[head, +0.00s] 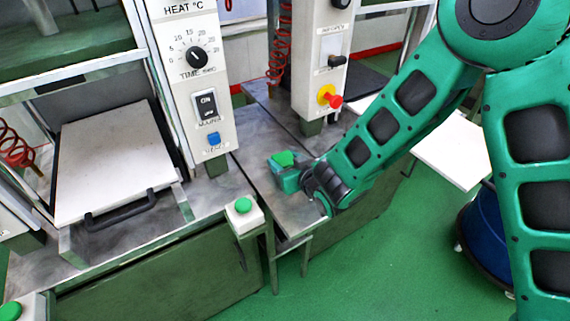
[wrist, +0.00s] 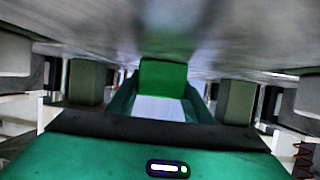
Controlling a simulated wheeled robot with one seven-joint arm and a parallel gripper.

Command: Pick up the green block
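The green block (head: 284,159) is at my gripper's fingers, over the grey metal bench between the two machines. In the wrist view the green block (wrist: 163,76) is between the two teal fingertips. It fills the space between them, and I see no gap on either side. My gripper (head: 285,174) reaches in from the right in the head view, low over the bench. In the wrist view my gripper (wrist: 163,92) appears shut on the block. Whether the block still touches the bench is hard to tell.
The grey bench top (head: 293,211) is bare around my gripper. A white box with a green button (head: 243,213) stands at the front left. A control panel (head: 193,75) rises behind it, and another panel with a red knob (head: 328,97) stands behind my gripper.

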